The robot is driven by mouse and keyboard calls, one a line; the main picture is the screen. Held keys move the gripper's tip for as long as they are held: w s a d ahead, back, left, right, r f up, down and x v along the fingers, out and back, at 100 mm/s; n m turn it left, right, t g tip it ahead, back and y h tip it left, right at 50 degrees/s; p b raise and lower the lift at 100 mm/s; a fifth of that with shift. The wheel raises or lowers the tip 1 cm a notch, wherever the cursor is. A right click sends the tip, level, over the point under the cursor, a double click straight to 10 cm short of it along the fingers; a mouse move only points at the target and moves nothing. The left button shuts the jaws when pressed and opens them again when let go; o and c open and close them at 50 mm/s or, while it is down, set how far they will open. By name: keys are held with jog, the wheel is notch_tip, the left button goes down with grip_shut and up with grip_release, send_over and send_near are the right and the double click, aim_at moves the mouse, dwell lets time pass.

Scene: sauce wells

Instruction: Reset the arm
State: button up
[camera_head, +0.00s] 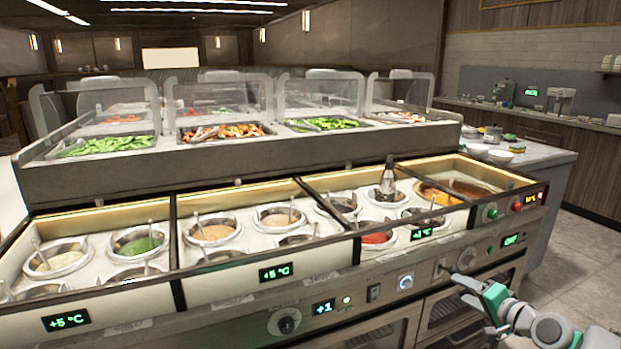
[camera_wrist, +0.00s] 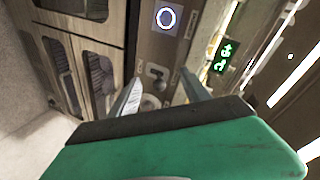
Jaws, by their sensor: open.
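My gripper (camera_head: 462,274) is at the lower right of the head view, in front of the counter's control panel. Its two fingers are apart and hold nothing. In the wrist view my gripper (camera_wrist: 160,92) points at the panel, with a small switch (camera_wrist: 157,73) and a round knob (camera_wrist: 150,102) between or just behind the fingers. I cannot tell whether the fingers touch the panel. In the head view a round knob (camera_head: 467,258) shows right by the fingertips.
The sauce counter's front panel (camera_head: 345,290) spans the head view, with a black knob (camera_head: 287,322) and a blue-ringed dial (camera_head: 405,281). Sauce wells and a dark-topped bottle (camera_head: 387,182) are above. Glass guards (camera_head: 320,92) stand behind. Floor (camera_head: 585,255) is clear at right.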

jog(key=s+a+r+n+g+p, duration=0.3)
jog(key=a+r+p, duration=0.4)
jog(key=a, duration=0.4)
jog(key=s+a+r+n+g+p, duration=0.35)
jog(key=a+r+p, duration=0.35)
jog(key=a, duration=0.3)
jog(key=s+a+r+n+g+h+p, duration=0.1)
jog(key=s+a+r+p, duration=0.1)
jog(key=s, duration=0.4)
jog(key=s+a+r+n+g+h+p, duration=0.1)
jog(key=s+a+r+g+p, duration=0.1)
jog(key=s, duration=0.4)
jog(key=s+a+r+n+g+h+p, duration=0.1)
jog(key=s+a+r+n+p, duration=0.1)
jog(key=s+p, duration=0.3)
jog(key=shift+s+a+r+p, duration=0.35)
jog(key=shift+s+a+r, duration=0.35)
jog(key=shift+a+r, duration=0.15)
